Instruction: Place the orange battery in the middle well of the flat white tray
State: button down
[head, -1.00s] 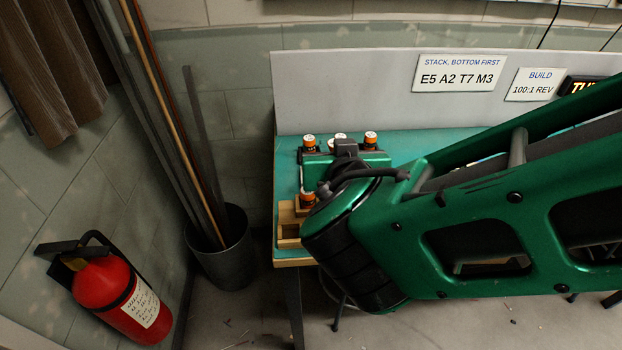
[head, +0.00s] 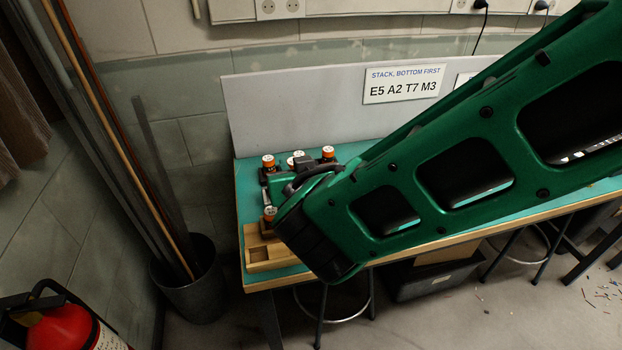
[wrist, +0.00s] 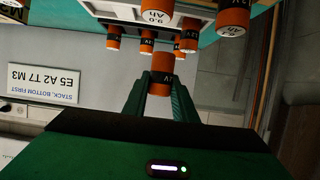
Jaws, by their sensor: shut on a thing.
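My gripper (wrist: 162,92) shows in the wrist view, which is upside down.
Several other orange batteries stand around, including one at the back left (head: 268,161), one at the back right (head: 328,153) and one by a wooden holder (head: 262,262) at the bench's front left corner. A grey back panel (head: 300,115) rises behind. The bin with rods (head: 190,290) stands left.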

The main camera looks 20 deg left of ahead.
jog(key=w+f, duration=0.1)
jog(key=w, duration=0.1)
jog(key=w+f, duration=0.1)
jog(key=w, duration=0.1)
jog(key=w+f, duration=0.2)
jog(key=shift+w+d, duration=0.25)
jog(key=shift+d, duration=0.05)
jog(key=shift+f, duration=1.9)
jog(key=c, duration=1.4)
grip_release()
jog(key=shift+f, duration=0.1)
jog(key=shift+c, duration=0.2)
jog(key=shift+s+d+r, duration=0.1)
jog(key=shift+s+r, duration=0.1)
jog(key=v, duration=1.1)
jog(key=shift+s+d+r, duration=0.1)
jog(key=shift+s, duration=0.15)
